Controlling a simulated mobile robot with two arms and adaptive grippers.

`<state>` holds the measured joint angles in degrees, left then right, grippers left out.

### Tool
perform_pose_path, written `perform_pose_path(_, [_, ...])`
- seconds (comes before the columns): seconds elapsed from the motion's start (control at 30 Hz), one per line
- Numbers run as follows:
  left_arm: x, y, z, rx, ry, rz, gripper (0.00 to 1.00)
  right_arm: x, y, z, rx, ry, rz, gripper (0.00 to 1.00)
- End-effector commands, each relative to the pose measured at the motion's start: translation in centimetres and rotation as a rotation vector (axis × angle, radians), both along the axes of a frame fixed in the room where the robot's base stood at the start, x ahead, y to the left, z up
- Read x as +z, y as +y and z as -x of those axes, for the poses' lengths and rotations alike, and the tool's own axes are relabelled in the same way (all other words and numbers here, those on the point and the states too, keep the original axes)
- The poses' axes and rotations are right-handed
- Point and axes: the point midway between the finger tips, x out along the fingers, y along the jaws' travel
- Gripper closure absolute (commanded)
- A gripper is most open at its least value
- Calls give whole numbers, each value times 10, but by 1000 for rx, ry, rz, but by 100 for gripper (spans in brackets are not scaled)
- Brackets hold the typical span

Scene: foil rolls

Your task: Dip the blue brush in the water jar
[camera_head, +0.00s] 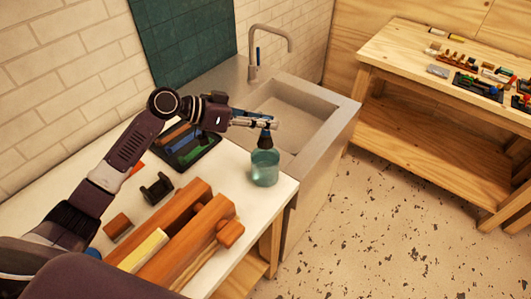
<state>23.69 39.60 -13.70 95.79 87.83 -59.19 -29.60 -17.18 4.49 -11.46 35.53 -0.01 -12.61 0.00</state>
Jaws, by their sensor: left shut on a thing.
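The water jar (265,168) is a rounded, clear teal vessel near the white counter's right end. My left gripper (272,124) is just above the jar, its fingers pointing right. It is shut on the blue brush (265,138), whose dark blue part shows below the fingertips, at the jar's mouth. The fingers hide part of the brush. I cannot tell whether its tip touches the water. My right gripper is out of view.
A dark tray (208,147) with blue and green items lies under my left arm. A dark holder (157,188) and wooden blocks (180,240) fill the near counter. A sink (315,115) adjoins behind. A wooden bench (395,50) with small items stands at right.

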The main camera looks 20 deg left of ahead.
Motion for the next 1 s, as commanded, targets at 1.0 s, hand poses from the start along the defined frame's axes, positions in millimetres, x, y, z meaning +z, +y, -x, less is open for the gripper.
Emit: perform_pose_path(1.0, [40,0,0,0,-1,1,100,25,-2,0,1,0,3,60])
